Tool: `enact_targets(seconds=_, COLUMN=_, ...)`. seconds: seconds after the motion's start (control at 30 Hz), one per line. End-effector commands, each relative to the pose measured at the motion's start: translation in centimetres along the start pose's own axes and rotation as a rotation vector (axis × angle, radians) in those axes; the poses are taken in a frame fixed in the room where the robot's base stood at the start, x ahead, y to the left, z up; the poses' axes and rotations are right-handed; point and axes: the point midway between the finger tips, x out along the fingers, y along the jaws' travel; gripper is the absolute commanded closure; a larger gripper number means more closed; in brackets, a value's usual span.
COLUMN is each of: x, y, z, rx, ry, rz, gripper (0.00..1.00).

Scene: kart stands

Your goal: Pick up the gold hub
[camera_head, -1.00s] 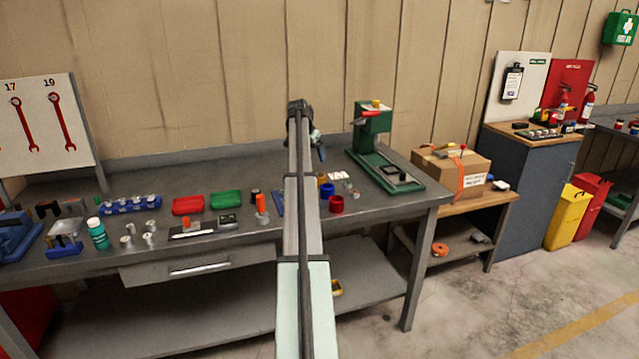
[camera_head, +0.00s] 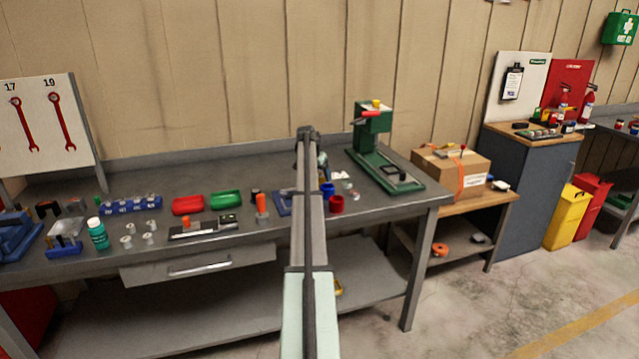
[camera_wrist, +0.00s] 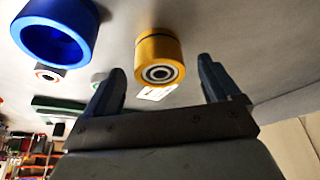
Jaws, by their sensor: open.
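The gold hub (camera_wrist: 158,48) is a short gold cylinder with a dark groove and a silver bearing in its end face. In the wrist view it stands on the grey bench, beyond and between my fingertips. My gripper (camera_wrist: 160,66) is open, with one dark finger on each side of the hub's line and nothing held.
A blue hub (camera_wrist: 53,30) stands close beside the gold one; it also shows in the head view (camera_head: 327,188). A red hub (camera_head: 336,205) is nearer the front edge. A green press (camera_head: 378,152) stands to the right.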

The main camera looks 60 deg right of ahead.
Motion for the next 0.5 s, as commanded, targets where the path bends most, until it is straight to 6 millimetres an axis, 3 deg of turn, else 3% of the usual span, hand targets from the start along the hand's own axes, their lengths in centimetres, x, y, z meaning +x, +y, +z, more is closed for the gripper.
enact_targets(seconds=0.1, x=1.22, y=0.01, z=0.02, rx=0.0, ry=-0.001, rz=0.001, gripper=0.1)
enact_targets(seconds=0.33, x=1.39, y=0.03, z=0.04, rx=0.0, ry=0.0, rz=0.0, gripper=0.1)
enact_targets(seconds=0.5, x=1.37, y=0.02, z=0.03, rx=0.0, ry=0.0, rz=0.0, gripper=0.26)
